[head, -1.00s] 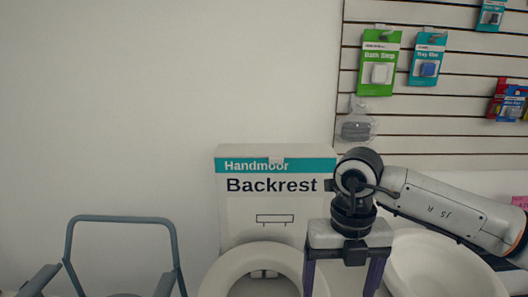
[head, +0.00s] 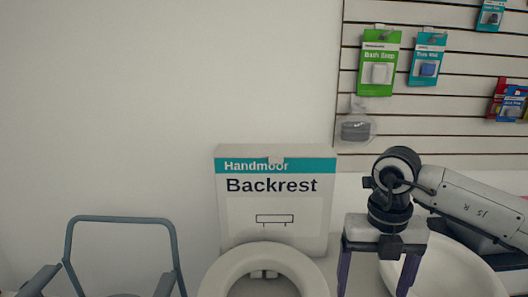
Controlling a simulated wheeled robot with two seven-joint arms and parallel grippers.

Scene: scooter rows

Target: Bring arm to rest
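My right gripper (head: 379,280) comes in from the right on a light grey arm (head: 470,205) and points downward. Its two dark purple fingers are spread apart, with nothing seen between them in the visible part; the fingertips run close to the bottom edge of the picture. It hangs in front of the gap between a white toilet seat and a white basin, covering part of the basin's left side. My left gripper is not in the head view.
A white Handmoor Backrest box (head: 275,210) stands behind a white toilet seat (head: 225,275). A white round basin (head: 450,270) is at right. A grey tubular frame (head: 122,219) stands at left. Packaged goods, including a green pack (head: 378,62), hang on the slatted wall (head: 450,120).

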